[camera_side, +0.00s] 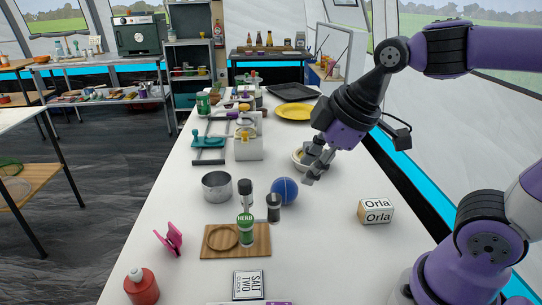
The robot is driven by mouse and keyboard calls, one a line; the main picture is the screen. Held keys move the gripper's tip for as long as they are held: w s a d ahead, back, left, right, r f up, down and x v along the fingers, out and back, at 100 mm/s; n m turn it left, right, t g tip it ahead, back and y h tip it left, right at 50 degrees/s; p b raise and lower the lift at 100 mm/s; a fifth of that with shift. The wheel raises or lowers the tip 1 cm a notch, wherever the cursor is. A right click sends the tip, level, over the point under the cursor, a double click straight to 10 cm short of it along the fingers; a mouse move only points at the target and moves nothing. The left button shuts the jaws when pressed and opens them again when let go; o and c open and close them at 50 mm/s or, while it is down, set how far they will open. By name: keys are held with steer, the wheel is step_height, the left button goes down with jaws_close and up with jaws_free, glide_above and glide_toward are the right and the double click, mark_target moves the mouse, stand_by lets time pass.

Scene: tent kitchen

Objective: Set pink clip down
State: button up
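The pink clip (169,240) stands on the white table at the front left, left of a wooden board (262,241). My gripper (308,167) is well away from it, to the right and farther back, above the table. It points down and to the left, with its fingers apart. I see nothing pink between them. A pale round dish (298,158) shows partly behind the fingers; whether they touch it is unclear.
A blue ball (285,191), a metal pot (216,186) and a green-labelled herb jar (245,223) stand mid-table. A red bottle (141,286) is at the front left, a dark label card (248,284) in front of the board, and an Orla block (376,213) at right.

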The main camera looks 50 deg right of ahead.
steer(key=s+m, duration=0.1)
steer(key=m, duration=0.1)
steer(key=s+d+m, duration=0.1)
steer(key=m, duration=0.2)
steer(key=s+d+f+m, duration=0.1)
steer(key=s+m, duration=0.1)
steer(key=m, duration=0.1)
steer(key=shift+d+f+h, duration=0.1)
steer(key=shift+h, duration=0.2)
stand_by(0.7)
